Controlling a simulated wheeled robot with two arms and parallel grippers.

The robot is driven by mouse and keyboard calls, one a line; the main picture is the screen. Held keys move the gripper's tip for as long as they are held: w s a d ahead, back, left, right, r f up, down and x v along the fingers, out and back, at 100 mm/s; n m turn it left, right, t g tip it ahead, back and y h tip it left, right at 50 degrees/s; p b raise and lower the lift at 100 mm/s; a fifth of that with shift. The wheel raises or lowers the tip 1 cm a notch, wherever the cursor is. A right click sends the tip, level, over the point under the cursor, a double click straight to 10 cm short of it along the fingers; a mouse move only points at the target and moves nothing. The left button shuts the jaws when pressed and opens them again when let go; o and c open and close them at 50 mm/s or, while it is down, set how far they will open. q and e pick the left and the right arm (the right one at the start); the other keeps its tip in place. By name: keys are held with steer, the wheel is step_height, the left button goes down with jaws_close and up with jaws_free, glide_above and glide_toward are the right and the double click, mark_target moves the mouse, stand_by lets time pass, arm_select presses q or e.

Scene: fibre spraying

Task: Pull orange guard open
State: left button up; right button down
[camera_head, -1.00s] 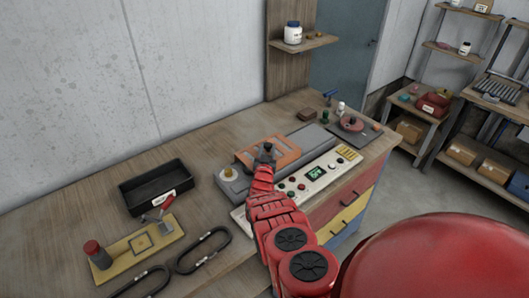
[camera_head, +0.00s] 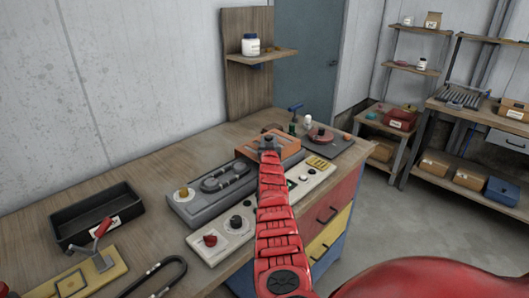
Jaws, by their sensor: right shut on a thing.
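The orange guard (camera_head: 287,142) sits over the far right part of the grey machine (camera_head: 187,208) on the bench. My right gripper (camera_head: 268,145) is at the guard's near left side and shut on it; its fingertips are small and partly hidden by my red arm. Left of the guard, the machine's bed shows uncovered, with a dark oval loop (camera_head: 226,176) in it and a brass knob (camera_head: 183,192) at its left end. My left gripper is not in view.
A control panel (camera_head: 212,246) with knobs runs along the machine's front, partly behind my arm. A black tray (camera_head: 68,231) and a yellow plate with a red-handled clamp (camera_head: 100,264) lie left. A shelf with a white jar (camera_head: 250,45) stands behind the machine.

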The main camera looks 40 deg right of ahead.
steer(key=shift+d, duration=0.2)
steer(key=shift+c, duration=2.4)
jaws_free()
steer(key=shift+a, duration=0.1)
